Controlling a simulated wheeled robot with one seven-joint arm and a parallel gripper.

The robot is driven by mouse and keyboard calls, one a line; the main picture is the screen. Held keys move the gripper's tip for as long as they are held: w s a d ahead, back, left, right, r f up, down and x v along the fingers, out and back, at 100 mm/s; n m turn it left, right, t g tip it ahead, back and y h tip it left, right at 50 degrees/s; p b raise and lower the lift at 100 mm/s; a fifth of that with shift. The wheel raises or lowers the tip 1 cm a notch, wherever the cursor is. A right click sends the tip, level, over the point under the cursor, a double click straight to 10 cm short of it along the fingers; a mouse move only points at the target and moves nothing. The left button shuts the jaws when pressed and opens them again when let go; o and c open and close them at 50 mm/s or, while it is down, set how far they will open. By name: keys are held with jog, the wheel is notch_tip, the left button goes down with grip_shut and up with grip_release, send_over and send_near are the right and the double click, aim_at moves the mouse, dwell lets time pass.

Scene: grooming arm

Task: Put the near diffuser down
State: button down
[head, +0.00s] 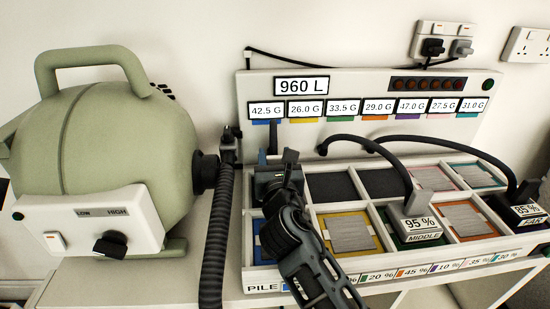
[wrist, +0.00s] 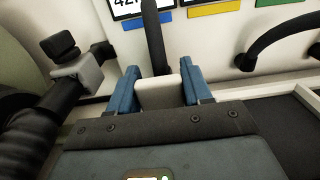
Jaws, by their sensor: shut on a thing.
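In the wrist view, my gripper (wrist: 160,92) is shut with its two blue fingers on a pale block, the near diffuser (wrist: 160,95). A dark hose (wrist: 153,40) rises from behind it. In the head view, my gripper (head: 272,183) is over the left end of the tray (head: 395,180), around the back-left compartment. The arm hides most of the diffuser there, and its label does not show. I cannot tell whether it touches the compartment floor.
The middle diffuser (head: 418,204), reading 95 %, and the far diffuser (head: 526,211), reading 85 %, sit at the tray with curved hoses. A green blower (head: 115,145) with a ribbed hose (head: 217,230) stands left. A panel (head: 375,90) with weight labels stands behind.

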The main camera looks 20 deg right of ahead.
jog(key=shift+c, duration=2.4)
grip_release()
jog(key=shift+r, duration=0.1)
jog(key=v, duration=1.2)
